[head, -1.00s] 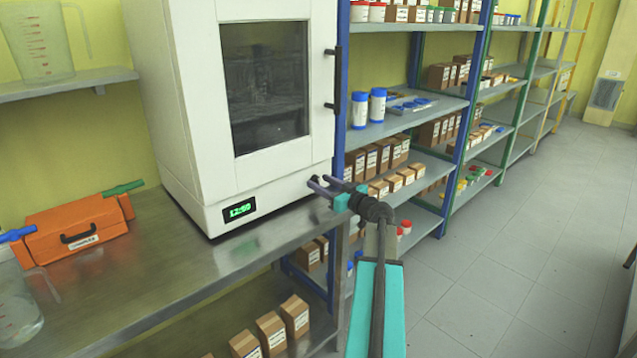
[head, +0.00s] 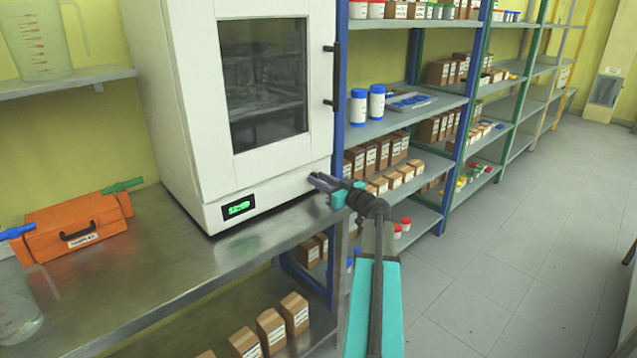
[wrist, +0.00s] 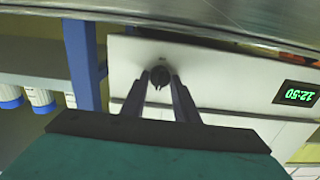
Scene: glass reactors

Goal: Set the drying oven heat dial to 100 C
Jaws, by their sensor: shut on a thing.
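The white drying oven (head: 180,120) stands on a metal bench, its windowed door closed. A green digital display (head: 238,207) sits low on its front; in the wrist view the display (wrist: 297,94) appears upside down and seems to read 12:50. The dark heat dial (wrist: 159,77) is on the lower front panel, between my fingertips in the wrist view. My gripper (wrist: 160,82) is shut on the dial. In the head view my gripper (head: 322,182) is at the oven's lower right corner and hides the dial. The dial's scale marks cannot be read.
The bench top (head: 150,270) is clear in front of the oven. An orange case (head: 75,225) lies to the left. A blue-post shelf rack (head: 341,100) with bottles and boxes stands close to the right of the oven.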

